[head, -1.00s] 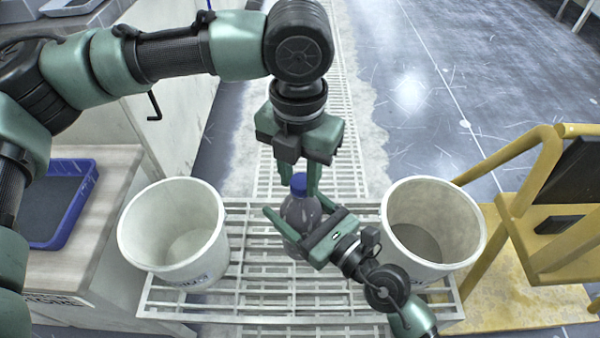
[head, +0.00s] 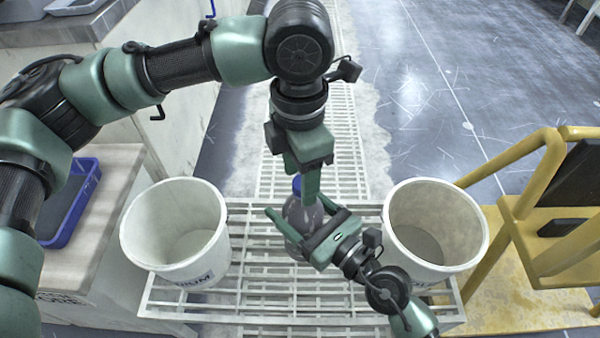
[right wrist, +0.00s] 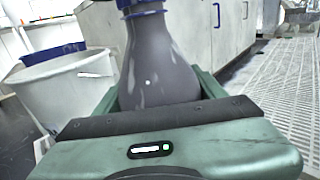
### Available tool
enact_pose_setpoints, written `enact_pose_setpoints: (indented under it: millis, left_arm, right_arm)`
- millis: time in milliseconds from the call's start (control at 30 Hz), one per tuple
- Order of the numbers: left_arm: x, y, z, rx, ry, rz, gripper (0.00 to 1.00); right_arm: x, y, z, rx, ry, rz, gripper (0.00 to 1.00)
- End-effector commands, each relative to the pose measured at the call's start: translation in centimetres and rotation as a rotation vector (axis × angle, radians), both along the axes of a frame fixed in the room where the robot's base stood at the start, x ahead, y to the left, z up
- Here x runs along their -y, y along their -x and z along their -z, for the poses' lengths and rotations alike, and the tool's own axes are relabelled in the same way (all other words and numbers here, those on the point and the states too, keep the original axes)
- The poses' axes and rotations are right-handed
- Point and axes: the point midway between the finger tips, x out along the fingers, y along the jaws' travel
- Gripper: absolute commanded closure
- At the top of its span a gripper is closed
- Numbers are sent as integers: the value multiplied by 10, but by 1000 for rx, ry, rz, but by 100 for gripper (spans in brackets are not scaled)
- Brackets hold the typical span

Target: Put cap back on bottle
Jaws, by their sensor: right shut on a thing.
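The blue cap (head: 297,184) is at the bottle's top, partly hidden by a finger of my left gripper. In the right wrist view a blue ring (right wrist: 147,14) is around the neck, and the cap is mostly cut off by the top edge. My left gripper (head: 304,190) points down at the cap; whether it grips the cap is unclear.
Two white buckets stand on the rack, one on the left (head: 135,232) and one on the right (head: 478,245). A blue tray (head: 78,215) lies on the counter at left. A yellow metal frame (head: 548,190) stands at right.

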Motion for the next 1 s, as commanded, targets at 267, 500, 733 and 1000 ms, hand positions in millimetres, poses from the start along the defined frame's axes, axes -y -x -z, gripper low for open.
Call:
enact_pose_setpoints:
  millis: [267,500,733,1000]
  left_arm:
    - [0,0,-8,0,0,0,47]
    - [1,0,-39,0,1,-1,47]
    - [0,0,-45,-1,0,0,47]
    - [0,0,-45,-2,-1,-67,48]
  right_arm:
    - [0,0,0,0,0,0,100]
    - [0,0,0,0,0,0,100]
    - [0,0,0,0,0,0,100]
    - [0,0,0,0,0,0,100]
